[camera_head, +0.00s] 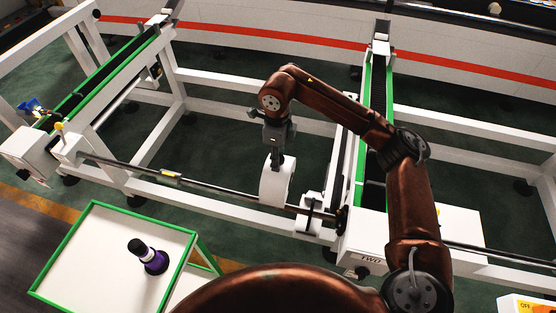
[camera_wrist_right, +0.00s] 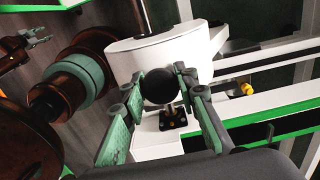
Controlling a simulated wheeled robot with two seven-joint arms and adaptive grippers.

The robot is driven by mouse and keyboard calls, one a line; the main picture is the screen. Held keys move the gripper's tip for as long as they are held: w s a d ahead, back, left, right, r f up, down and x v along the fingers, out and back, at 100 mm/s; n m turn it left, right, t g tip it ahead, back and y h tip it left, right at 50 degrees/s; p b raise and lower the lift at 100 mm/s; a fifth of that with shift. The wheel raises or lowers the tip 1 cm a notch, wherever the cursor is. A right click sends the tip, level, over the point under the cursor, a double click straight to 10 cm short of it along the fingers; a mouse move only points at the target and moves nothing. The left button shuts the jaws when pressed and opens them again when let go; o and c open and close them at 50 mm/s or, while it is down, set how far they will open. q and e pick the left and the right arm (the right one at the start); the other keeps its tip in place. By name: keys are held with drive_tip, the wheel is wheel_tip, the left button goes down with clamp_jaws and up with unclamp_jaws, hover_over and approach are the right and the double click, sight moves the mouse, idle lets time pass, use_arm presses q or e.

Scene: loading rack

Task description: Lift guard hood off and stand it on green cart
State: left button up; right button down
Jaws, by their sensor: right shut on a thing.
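The white guard hood (camera_head: 277,185) sits over the long dark shaft between the rack's side rails in the head view. My right gripper (camera_head: 277,158) comes down onto the top of the hood. In the right wrist view its green-padded fingers (camera_wrist_right: 160,110) are shut around the black ball knob (camera_wrist_right: 158,87) of the white hood (camera_wrist_right: 140,58). The green cart (camera_head: 85,235), a white top with a green rim, stands at the lower left, clear of the hood. My left gripper (camera_wrist_right: 36,38) seems to show small at the upper left of the wrist view; its opening is unclear.
A dark bottle (camera_head: 152,260) with a purple base and a white band stands on the right part of the cart top. The cart's left and upper areas are bare. A white bearing block (camera_head: 312,215) is on the shaft just right of the hood.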

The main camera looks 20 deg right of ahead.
wheel_tip(320, 180, up, 12)
drive_tip(key=p, duration=0.6)
drive_tip(key=shift+f, duration=0.25)
idle(1.2)
drive_tip(key=shift+f, duration=0.1)
